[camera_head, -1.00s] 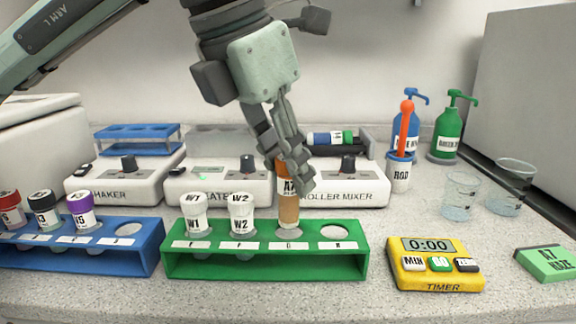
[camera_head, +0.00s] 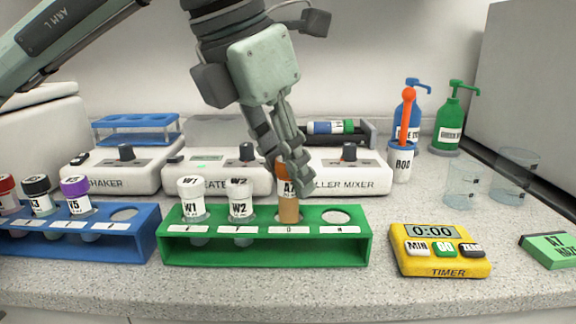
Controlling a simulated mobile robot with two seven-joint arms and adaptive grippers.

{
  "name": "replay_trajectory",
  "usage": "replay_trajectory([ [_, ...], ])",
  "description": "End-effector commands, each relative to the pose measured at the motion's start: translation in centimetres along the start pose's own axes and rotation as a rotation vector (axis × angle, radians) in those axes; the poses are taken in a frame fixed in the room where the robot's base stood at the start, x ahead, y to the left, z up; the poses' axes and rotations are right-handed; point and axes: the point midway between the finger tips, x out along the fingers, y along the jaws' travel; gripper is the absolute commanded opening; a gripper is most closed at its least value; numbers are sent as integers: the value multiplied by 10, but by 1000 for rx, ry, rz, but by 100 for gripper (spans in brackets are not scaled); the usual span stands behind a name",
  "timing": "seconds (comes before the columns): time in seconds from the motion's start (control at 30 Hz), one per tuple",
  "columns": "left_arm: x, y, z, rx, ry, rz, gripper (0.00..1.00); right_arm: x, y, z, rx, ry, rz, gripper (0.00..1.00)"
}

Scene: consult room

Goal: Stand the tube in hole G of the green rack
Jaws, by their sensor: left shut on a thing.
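My left gripper (camera_head: 292,176) comes down from above and is shut on the tube (camera_head: 288,210), which has amber contents, an orange cap and a label that looks like A7. The tube is upright at the third hole from the left of the green rack (camera_head: 265,255), behind the label that appears to read G. Its lower end overlaps that hole, and I cannot tell how far it is inside. The gripper fingers partly cover the cap and label. My right gripper is not in view.
White-capped tubes W1 (camera_head: 191,198) and W2 (camera_head: 239,198) stand in the green rack's left holes; its rightmost hole is empty. A blue rack (camera_head: 140,245) with capped tubes is at left. A yellow timer (camera_head: 440,250) is at right. The roller mixer (camera_head: 350,180) stands behind.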

Motion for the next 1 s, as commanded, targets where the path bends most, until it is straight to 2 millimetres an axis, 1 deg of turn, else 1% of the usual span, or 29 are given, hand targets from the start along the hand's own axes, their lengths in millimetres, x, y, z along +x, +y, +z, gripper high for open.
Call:
replay_trajectory([
  [0.03,3,0,-1,0,0,0,5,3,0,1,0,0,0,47],
  [0.6,21,0,-9,0,0,0,5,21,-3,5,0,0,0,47],
  [0.9,21,0,-9,0,0,0,5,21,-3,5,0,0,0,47],
  [0.93,21,0,-9,0,0,0,27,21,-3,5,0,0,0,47],
  [1.0,21,0,-9,0,0,0,36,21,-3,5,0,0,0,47],
])
